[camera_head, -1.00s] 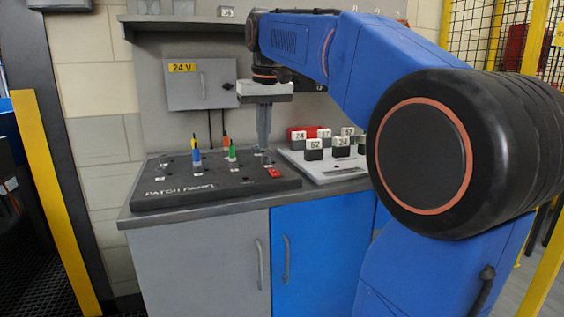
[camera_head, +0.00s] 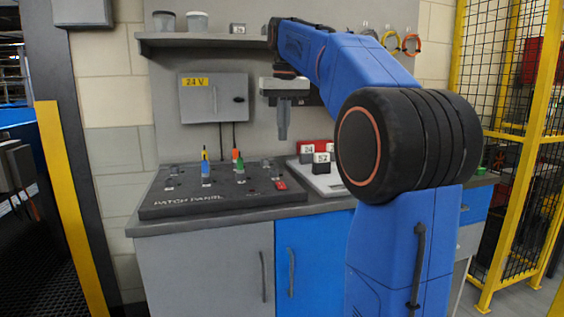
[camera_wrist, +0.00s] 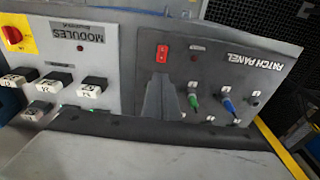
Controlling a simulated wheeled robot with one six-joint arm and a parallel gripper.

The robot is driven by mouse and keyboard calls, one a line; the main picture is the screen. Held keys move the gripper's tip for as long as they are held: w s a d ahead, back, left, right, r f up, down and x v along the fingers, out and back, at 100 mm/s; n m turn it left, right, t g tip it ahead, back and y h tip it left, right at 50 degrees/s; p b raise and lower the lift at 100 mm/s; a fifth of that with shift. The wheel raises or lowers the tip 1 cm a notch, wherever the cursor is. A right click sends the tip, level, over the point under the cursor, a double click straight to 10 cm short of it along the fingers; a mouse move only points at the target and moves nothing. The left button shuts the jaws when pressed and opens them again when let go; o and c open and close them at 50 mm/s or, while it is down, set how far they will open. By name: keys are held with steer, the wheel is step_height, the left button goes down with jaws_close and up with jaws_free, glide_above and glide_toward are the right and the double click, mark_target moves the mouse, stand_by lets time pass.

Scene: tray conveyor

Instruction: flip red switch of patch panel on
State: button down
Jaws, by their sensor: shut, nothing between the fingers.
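The patch panel (camera_head: 165,211) is a dark, low box lying on the left of the bench top. Its red switch (camera_head: 281,185) sits at its right end, and also shows in the wrist view (camera_wrist: 162,54). I cannot tell which way the switch is set. My gripper (camera_head: 283,138) points down, shut and empty, with its tips in the air above the right end of the panel, clear of the switch. In the wrist view my gripper's grey fingers (camera_wrist: 163,95) show just below the switch. A small round indicator (camera_wrist: 196,47) sits beside the switch; its state is unclear.
Blue (camera_head: 206,169) and green (camera_head: 239,168) plugs stand upright in the panel, left of the switch. A modules tray (camera_head: 328,181) with several labelled blocks lies to the right. A 24 V box (camera_head: 212,97) hangs on the wall behind, under a shelf (camera_head: 195,38).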

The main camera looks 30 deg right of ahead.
mark_target(281, 184)
steer(key=f, duration=0.4)
steer(key=w+f, duration=0.1)
steer(key=f, duration=0.8)
steer(key=shift+w+d+f, duration=0.2)
steer(key=shift+w+f, duration=0.1)
steer(key=shift+f, duration=0.05)
steer(key=shift+w+f, duration=0.1)
steer(key=shift+f, duration=0.15)
steer(key=shift+s+f, duration=0.15)
steer(key=shift+s, duration=0.05)
steer(key=shift+s+a, duration=0.2)
steer(key=shift+s, duration=0.35)
steer(key=shift+r, duration=0.2)
step_height(281, 184, up, 14)
steer(key=s, duration=0.1)
steer(key=shift+s+a, duration=0.2)
steer(key=shift+s, duration=0.1)
